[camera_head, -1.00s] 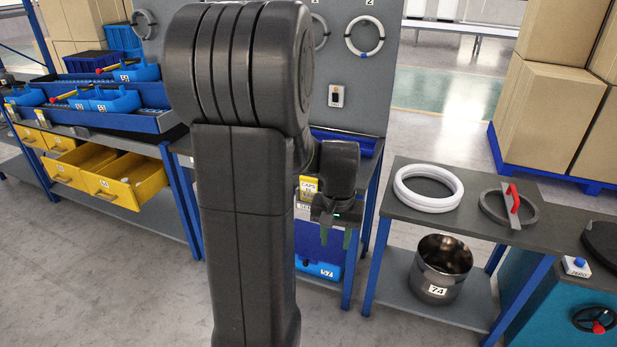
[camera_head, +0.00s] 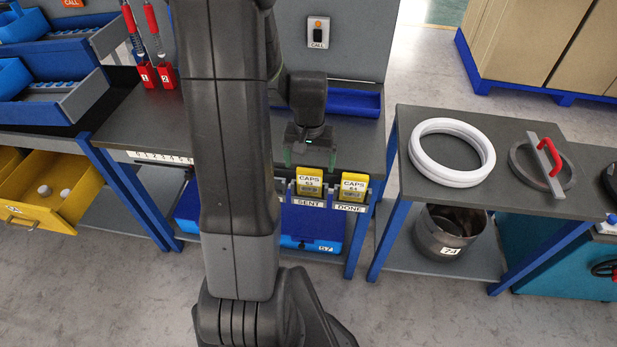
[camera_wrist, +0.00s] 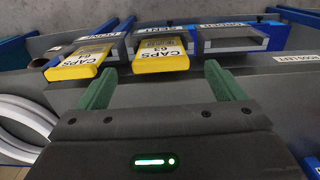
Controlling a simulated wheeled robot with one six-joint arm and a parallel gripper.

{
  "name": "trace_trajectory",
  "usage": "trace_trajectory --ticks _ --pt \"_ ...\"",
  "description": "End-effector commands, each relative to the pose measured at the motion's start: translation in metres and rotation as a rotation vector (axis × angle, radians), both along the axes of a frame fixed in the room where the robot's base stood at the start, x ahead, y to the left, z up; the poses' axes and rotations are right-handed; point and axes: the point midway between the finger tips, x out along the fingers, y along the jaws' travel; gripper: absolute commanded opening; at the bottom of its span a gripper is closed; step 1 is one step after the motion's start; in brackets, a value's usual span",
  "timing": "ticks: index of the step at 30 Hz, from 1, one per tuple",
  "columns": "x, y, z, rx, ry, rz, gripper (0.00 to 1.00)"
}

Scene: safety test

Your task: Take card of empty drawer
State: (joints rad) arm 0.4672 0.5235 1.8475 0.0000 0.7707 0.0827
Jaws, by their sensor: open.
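A yellow card marked CAPS 63 (camera_head: 309,187) stands in the SENT slot (camera_head: 309,203) of a rack on the bench front. Another yellow CAPS card (camera_head: 353,186) stands in the DONE slot (camera_head: 350,207); its number looks like 64. My gripper (camera_head: 310,162) is open and empty, just behind and above the CAPS 63 card. In the wrist view, the CAPS 63 card (camera_wrist: 160,52) lies ahead between the green fingers, with the other card (camera_wrist: 80,61) to its left. An open yellow drawer (camera_head: 50,200) at the left holds small white round things; its number is unclear.
A third slot (camera_wrist: 232,40) beside SENT looks empty in the wrist view. A blue tray (camera_head: 355,103) lies behind the gripper. Red holders (camera_head: 155,75) stand on the bench. A white ring (camera_head: 451,153) lies on the right table, above a steel pot (camera_head: 448,232).

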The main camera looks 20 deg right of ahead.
Motion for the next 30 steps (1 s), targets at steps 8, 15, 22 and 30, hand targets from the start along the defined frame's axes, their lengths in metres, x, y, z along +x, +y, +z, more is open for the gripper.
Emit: trace_trajectory --ticks 8,15,22,30 --pt "0.001 0.0 -0.018 0.002 0.003 0.0 0.89" --pt "0.003 -0.001 -0.048 0.002 0.003 0.0 0.89" --pt "0.004 -0.001 -0.061 0.0 0.0 0.0 0.89" --pt "0.004 -0.001 -0.061 0.0 0.0 0.0 0.73"
